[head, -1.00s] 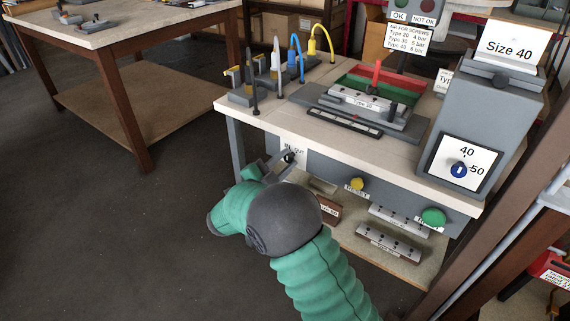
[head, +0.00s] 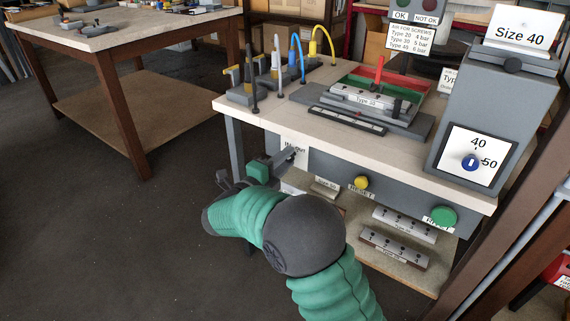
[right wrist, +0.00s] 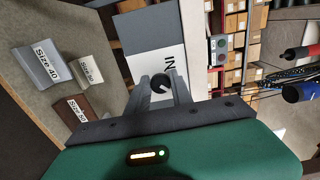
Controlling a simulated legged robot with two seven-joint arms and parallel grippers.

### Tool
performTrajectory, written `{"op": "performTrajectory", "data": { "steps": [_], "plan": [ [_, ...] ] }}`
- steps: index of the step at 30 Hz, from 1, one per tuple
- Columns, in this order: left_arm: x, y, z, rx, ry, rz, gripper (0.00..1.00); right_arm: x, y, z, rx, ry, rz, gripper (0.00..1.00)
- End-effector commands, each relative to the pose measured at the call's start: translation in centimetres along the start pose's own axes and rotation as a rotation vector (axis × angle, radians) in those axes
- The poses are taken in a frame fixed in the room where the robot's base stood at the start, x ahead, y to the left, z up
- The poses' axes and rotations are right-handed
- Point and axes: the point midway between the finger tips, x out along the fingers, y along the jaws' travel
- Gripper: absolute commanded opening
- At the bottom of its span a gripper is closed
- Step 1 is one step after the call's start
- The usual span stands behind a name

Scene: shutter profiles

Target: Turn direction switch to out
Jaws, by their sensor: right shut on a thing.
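The direction switch is a small dark knob on the front face of the grey workbench, beside a white label (head: 293,146) with dark lettering. In the right wrist view the dark round knob (right wrist: 160,83) sits between my fingertips, and the word IN shows on the label (right wrist: 171,64) to its right. My right gripper (head: 288,156) reaches the bench front and is shut on the switch; in the right wrist view its grey fingers (right wrist: 161,88) flank the knob. In the head view the gripper mostly hides the knob, so its pointing is unclear there. My left gripper is not in view.
A yellow reset button (head: 361,182) and a green button (head: 443,215) sit further right on the bench front. A grey box with a blue selector (head: 471,162) stands on the bench's right end. Profiles (head: 393,247) lie on the lower shelf. The floor at left is clear.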

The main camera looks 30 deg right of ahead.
Motion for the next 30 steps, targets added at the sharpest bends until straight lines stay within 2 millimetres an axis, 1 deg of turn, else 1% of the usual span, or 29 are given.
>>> {"op": "performTrajectory", "data": {
  "steps": [1,16,17,21,30],
  "plan": [
    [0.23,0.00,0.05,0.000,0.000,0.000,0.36,-0.09,0.55,-0.08,0.005,0.002,0.009,0.00],
    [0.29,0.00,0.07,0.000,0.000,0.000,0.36,-0.12,0.58,-0.09,0.019,0.002,0.010,0.00],
    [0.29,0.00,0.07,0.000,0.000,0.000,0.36,-0.12,0.58,-0.09,0.019,0.002,0.010,0.29],
    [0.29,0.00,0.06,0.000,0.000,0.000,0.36,-0.10,0.46,-0.08,0.020,0.001,0.008,0.48],
    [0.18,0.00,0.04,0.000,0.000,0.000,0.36,-0.16,0.17,-0.04,0.023,0.001,0.004,0.48]
  ]
}}
